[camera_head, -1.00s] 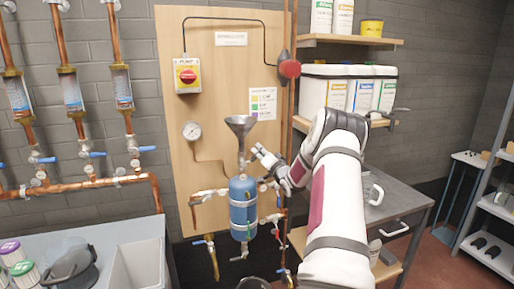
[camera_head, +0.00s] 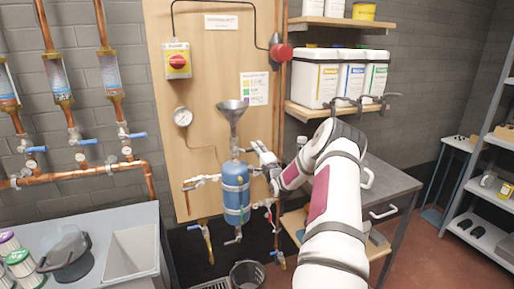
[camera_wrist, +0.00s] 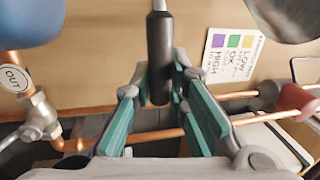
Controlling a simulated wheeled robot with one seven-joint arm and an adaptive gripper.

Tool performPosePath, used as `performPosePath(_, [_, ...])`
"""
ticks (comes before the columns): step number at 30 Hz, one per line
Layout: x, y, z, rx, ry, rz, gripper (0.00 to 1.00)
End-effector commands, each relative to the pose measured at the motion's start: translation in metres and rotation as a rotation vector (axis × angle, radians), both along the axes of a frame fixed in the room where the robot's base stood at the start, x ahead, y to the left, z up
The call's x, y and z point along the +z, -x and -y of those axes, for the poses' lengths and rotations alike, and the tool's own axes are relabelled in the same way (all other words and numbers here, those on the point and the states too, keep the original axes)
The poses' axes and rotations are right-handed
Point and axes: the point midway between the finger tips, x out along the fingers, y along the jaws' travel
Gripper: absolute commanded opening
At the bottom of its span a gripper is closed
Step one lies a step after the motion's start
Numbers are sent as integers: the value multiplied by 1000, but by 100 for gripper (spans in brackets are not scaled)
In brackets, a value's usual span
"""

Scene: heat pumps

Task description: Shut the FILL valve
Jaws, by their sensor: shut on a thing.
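The blue vessel (camera_head: 236,196) stands against the wooden board with a metal funnel (camera_head: 232,108) above it. The pipe between them carries the valve (camera_head: 236,151) under the funnel; its label cannot be read. My gripper (camera_head: 262,152) is just right of this pipe, below the funnel. In the wrist view my gripper (camera_wrist: 157,82) has its teal-padded fingers shut on a black handle (camera_wrist: 160,55) on a thin metal stem. The vessel (camera_wrist: 25,15) and funnel (camera_wrist: 285,18) show at the top corners. The far end of the stem is out of that view.
A red knob (camera_wrist: 296,100) is at the right. A pressure gauge (camera_head: 182,117) is on the board, left of the funnel. A grey bench (camera_head: 385,192) stands right of the board.

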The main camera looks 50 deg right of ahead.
Motion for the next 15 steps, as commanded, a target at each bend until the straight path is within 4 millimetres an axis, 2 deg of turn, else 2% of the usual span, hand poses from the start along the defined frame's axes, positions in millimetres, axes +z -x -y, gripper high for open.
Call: performPosePath(15, [-7,1,0,-1,-42,18,0])
